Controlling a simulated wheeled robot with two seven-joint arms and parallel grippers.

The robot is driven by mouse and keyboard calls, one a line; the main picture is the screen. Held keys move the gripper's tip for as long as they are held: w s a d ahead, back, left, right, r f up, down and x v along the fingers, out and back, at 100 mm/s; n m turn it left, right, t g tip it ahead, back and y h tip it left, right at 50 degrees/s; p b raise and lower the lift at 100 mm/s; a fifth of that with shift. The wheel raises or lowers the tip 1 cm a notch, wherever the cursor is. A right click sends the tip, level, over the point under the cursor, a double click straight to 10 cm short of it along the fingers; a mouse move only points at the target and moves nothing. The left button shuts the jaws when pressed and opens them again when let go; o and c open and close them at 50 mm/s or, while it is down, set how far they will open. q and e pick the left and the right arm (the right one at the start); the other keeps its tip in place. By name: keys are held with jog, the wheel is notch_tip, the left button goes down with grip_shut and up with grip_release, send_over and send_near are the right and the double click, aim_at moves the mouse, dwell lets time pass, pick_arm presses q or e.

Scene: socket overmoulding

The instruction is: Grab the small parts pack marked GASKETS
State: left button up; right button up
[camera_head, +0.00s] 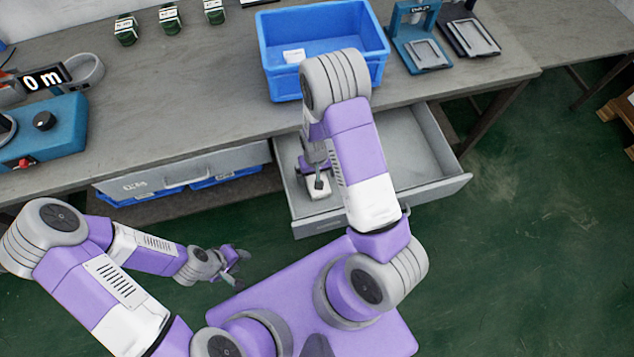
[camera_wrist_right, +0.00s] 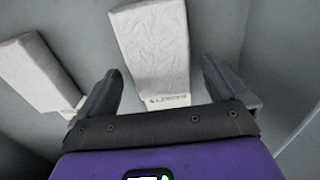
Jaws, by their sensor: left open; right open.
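My right gripper (camera_wrist_right: 160,84) is open inside the pulled-out drawer (camera_head: 440,192). In the right wrist view a white, wrinkled pack (camera_wrist_right: 152,45) lies between and beyond its fingers. Small dark print shows on its near edge, too small to read surely. A second white pack (camera_wrist_right: 36,72) lies to the left, outside the fingers. In the head view one white pack (camera_head: 319,188) shows beside my right gripper; my right arm hides part of the drawer. My left gripper (camera_head: 238,262) is open and empty, above the floor in front of the bench.
A blue bin (camera_head: 375,47) stands on the bench above the drawer. A shut drawer (camera_head: 150,184) is to the left, with blue bins below. Teal devices stand at the bench's left and back right. The open drawer's right part looks empty.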

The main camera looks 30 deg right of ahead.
jog(key=shift+f, duration=0.35)
jog(key=shift+r, duration=0.1)
jog(key=c, duration=1.1)
